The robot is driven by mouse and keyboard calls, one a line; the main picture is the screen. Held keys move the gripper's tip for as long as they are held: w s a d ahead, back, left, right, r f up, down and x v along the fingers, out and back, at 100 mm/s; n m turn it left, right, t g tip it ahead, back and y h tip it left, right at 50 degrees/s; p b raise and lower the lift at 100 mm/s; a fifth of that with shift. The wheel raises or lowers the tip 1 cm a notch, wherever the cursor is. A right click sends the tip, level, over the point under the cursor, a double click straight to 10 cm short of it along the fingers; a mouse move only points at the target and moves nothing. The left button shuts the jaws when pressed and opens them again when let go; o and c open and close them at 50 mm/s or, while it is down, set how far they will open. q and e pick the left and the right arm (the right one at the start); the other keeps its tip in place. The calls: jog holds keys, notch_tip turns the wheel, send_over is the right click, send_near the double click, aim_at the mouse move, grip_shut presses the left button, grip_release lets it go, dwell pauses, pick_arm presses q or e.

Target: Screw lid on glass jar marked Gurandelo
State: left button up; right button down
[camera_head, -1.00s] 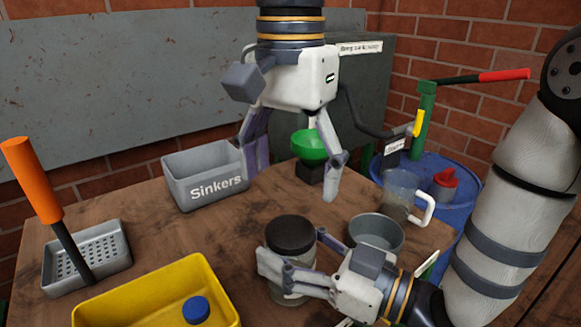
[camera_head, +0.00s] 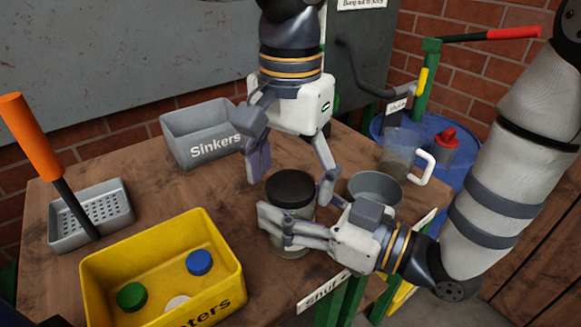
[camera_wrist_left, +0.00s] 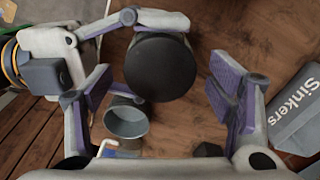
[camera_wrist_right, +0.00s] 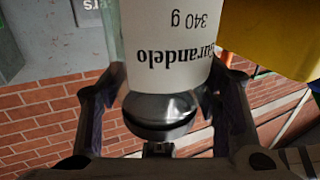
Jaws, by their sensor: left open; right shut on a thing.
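The glass jar (camera_head: 304,213) stands upright at the front of the table with a dark round lid (camera_head: 290,186) on its mouth. I cannot tell how tightly the lid sits. In the right wrist view its white label (camera_wrist_right: 170,45) reads "urandelo" and "340 g", upside down. My right gripper (camera_head: 286,230) is shut around the jar's body from the right. My left gripper (camera_head: 290,178) is open and points down over the jar, one finger on each side of the lid. In the left wrist view the lid (camera_wrist_left: 160,67) lies between the open fingers, with visible gaps.
A grey bowl (camera_head: 375,186) and a measuring jug (camera_head: 400,152) stand right of the jar. A yellow bin (camera_head: 230,240) with blue, green and white caps is front left. The grey Sinkers bin (camera_head: 200,142) is behind. Bare wood lies left of the jar.

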pick_arm(q)
jog(key=c, duration=1.3)
jog(key=shift+m, duration=0.7)
jog(key=o, duration=1.4)
notch_tip(320, 180, up, 12)
